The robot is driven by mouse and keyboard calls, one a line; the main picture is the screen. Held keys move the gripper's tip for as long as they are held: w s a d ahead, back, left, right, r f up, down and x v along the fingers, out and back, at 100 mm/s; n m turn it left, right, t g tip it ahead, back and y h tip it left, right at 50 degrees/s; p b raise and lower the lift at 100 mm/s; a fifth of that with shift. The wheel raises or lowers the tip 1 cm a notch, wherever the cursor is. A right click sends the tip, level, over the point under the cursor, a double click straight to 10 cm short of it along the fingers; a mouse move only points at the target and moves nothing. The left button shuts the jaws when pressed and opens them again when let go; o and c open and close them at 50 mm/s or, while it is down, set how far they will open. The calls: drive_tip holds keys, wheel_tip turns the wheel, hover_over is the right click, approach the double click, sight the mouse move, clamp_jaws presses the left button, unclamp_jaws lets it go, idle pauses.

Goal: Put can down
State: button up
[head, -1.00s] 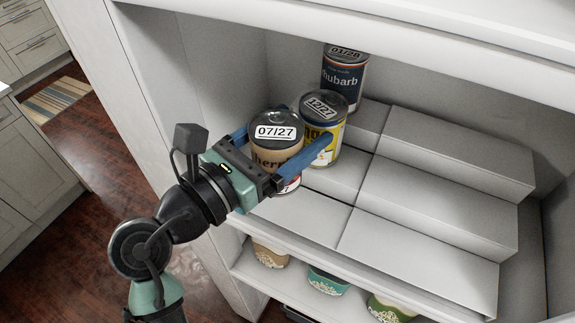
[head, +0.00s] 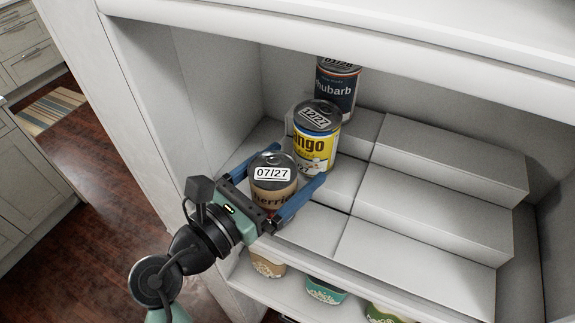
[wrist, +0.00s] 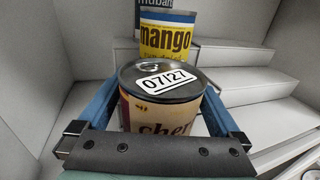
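The cherries can (head: 271,198), with a dark lid and a 07/27 label, stands upright between the blue fingers of my gripper (head: 301,163). The wrist view shows the can (wrist: 165,112) with a finger along each side, and my gripper (wrist: 160,105) is shut on it. The can is over the lowest front step (head: 312,232) at the shelf's left. Its base is hidden by my gripper, so I cannot tell if it touches the step. The yellow mango can (head: 314,152) stands just behind it, one step up. The dark rhubarb can (head: 337,92) stands behind that.
The white stepped riser (head: 440,207) is empty to the right. The shelf's left wall (head: 215,90) is close to my gripper. The upper shelf edge (head: 330,50) runs above. Several tubs, one teal (head: 325,291), stand on the shelf below.

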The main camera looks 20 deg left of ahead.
sight(256, 195)
drive_tip(key=shift+r, duration=0.2)
drive_tip(key=b+v, duration=0.3)
drive_tip(key=v, duration=0.7)
drive_tip(key=shift+s+a+f, duration=0.1)
drive_tip(key=shift+s, duration=0.1)
drive_tip(key=shift+v, duration=0.8)
